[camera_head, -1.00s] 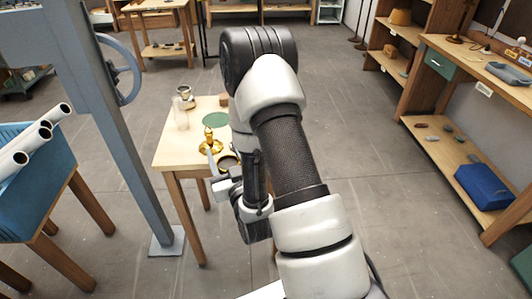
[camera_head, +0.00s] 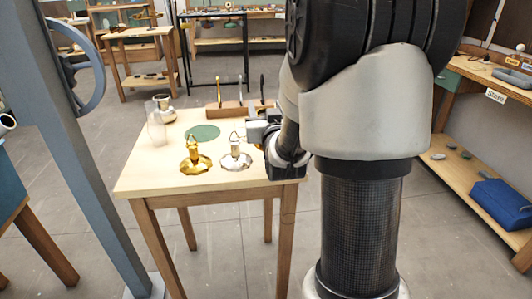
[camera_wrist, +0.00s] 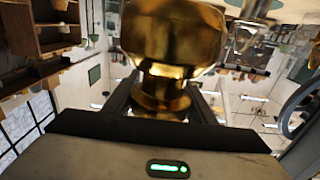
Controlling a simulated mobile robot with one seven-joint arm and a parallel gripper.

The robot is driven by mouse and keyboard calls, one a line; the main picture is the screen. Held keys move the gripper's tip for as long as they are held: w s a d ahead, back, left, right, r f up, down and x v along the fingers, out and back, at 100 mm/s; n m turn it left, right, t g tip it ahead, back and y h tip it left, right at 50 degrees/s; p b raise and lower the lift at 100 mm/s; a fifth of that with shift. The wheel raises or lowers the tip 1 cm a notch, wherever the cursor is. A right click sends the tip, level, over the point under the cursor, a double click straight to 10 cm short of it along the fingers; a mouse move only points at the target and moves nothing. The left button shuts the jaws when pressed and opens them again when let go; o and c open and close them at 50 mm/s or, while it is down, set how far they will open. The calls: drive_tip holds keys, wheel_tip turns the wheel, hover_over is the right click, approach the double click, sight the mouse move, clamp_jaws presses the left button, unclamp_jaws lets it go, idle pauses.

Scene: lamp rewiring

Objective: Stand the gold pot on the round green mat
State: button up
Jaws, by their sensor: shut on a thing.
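In the wrist view the gold pot (camera_wrist: 172,40) fills the top middle, shiny and rounded, with a narrower neck below. My gripper (camera_wrist: 160,103) is shut on it at that narrow part. In the head view my gripper (camera_head: 258,128) is at the right side of the small table, and I cannot make out the held pot there. The round green mat (camera_head: 203,132) lies flat and bare on the table, left of my gripper and apart from it.
A gold lamp-like piece (camera_head: 195,160) and a silver one (camera_head: 235,157) stand in front of the mat. A clear glass (camera_head: 156,128) and a jar (camera_head: 166,108) stand at the table's back left. A wooden rack (camera_head: 222,110) with upright pieces is behind. A grey post (camera_head: 80,150) stands left.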

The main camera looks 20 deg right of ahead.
drive_tip(key=shift+f+b, duration=0.75)
drive_tip(key=shift+f, duration=2.8)
drive_tip(key=shift+f, duration=0.2)
drive_tip(key=o, duration=1.7)
drive_tip(key=shift+c, duration=0.2)
drive_tip(key=shift+r, duration=0.15)
